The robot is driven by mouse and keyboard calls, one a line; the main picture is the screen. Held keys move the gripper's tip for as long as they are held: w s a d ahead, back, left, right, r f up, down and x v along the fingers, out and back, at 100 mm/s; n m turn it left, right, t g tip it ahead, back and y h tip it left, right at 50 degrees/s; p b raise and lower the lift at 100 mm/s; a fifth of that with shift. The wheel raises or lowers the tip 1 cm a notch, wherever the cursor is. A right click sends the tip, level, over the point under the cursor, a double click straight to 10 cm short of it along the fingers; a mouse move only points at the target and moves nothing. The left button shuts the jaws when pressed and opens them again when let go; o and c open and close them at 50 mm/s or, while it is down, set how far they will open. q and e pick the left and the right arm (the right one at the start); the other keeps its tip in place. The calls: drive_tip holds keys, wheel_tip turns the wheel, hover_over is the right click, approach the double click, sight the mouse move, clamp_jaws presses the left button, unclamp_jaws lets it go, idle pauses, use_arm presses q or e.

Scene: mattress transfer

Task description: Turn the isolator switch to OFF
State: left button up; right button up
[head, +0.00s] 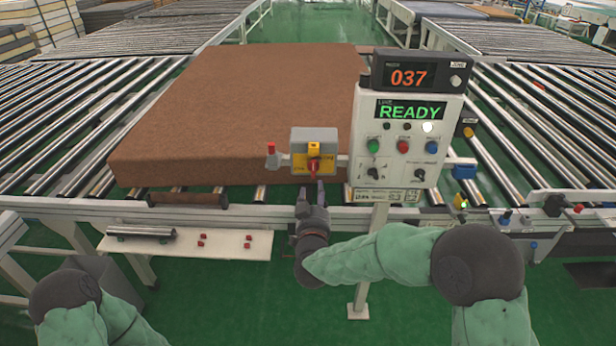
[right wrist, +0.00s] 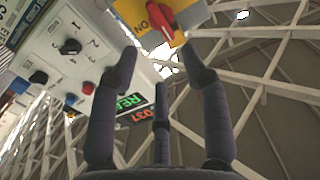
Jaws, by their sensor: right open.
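The isolator switch (head: 325,140) is a grey box with a yellow plate, mounted at the left of the control panel. Its red handle (head: 313,167) looks about upright in the head view. In the right wrist view the red handle (right wrist: 161,20) lies slanted on the yellow plate, beside the word ON. My right gripper (head: 311,184) is just below the handle, fingers pointing up at it. In the right wrist view my right gripper (right wrist: 158,50) has its fingers spread and nothing between them; the handle is beyond the tips. My left gripper is out of view.
The control panel (head: 413,148) stands right of the switch, with knobs, buttons, a READY screen (head: 411,110) and a 037 display (head: 409,78). A brown mattress (head: 230,110) lies on the rollers behind. A white shelf (head: 190,246) with a metal rod and red pieces is at left.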

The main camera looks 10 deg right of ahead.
sight(315, 171)
drive_tip(key=b+x, duration=0.1)
drive_tip(key=x, duration=0.8)
drive_tip(key=shift+w+d+f, duration=0.1)
drive_tip(key=shift+w+f, duration=0.05)
drive_tip(key=shift+w, duration=0.25)
clamp_jaws()
